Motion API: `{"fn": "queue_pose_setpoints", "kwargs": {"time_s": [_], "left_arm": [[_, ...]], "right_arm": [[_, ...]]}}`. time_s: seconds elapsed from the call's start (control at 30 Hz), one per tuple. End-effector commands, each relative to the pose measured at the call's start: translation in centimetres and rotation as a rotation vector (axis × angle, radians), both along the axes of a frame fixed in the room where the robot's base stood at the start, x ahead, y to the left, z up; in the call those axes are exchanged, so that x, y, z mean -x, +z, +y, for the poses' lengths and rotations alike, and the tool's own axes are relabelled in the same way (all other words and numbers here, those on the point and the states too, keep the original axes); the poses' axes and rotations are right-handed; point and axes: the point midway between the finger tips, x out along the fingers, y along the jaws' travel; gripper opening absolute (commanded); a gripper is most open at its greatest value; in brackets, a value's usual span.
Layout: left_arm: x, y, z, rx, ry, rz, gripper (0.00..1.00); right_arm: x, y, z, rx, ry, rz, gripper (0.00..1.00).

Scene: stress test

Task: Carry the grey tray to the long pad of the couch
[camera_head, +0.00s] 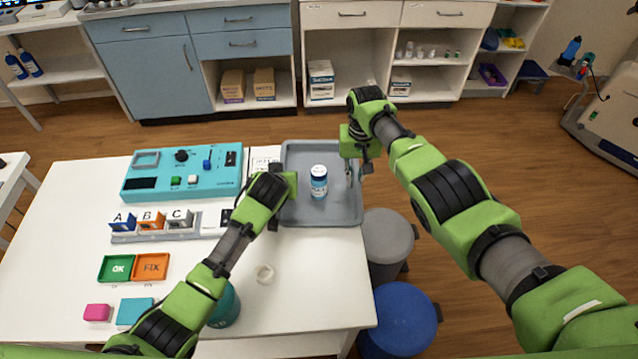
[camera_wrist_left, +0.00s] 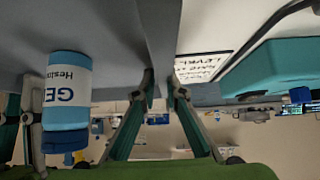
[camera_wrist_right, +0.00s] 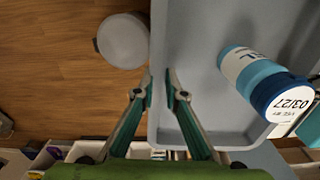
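I cannot tell whether the tray rests on the table or is slightly raised. My left gripper (camera_head: 281,183) is at the tray's left wall; in the left wrist view its fingertips (camera_wrist_left: 161,85) close on both sides of that wall. My right gripper (camera_head: 355,172) is at the right wall; in the right wrist view its fingertips (camera_wrist_right: 159,85) pinch that wall. The couch is not visible.
A teal device (camera_head: 150,190) and lettered blocks (camera_head: 152,221) stand left of the tray. Cabinets (camera_head: 190,65) line the back; open floor lies right.

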Motion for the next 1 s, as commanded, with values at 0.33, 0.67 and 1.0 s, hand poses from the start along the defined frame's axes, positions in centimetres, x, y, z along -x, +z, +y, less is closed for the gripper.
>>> {"fn": "queue_pose_setpoints", "kwargs": {"time_s": [0.33, 0.67, 1.0], "left_arm": [[-0.2, -0.24, -0.02, 0.0, 0.0, 0.0, 0.11], [-0.2, -0.23, -0.01, 0.0, 0.0, 0.0, 0.0], [-0.26, 0.56, -0.02, 0.001, -0.001, -0.002, 0.0]], "right_arm": [[-0.03, -0.29, -0.02, 0.001, 0.001, -0.002, 0.11], [-0.01, -0.28, -0.03, 0.001, 0.0, -0.001, 0.0], [-0.06, 0.45, -0.02, 0.0, 0.001, -0.002, 0.0]]}}
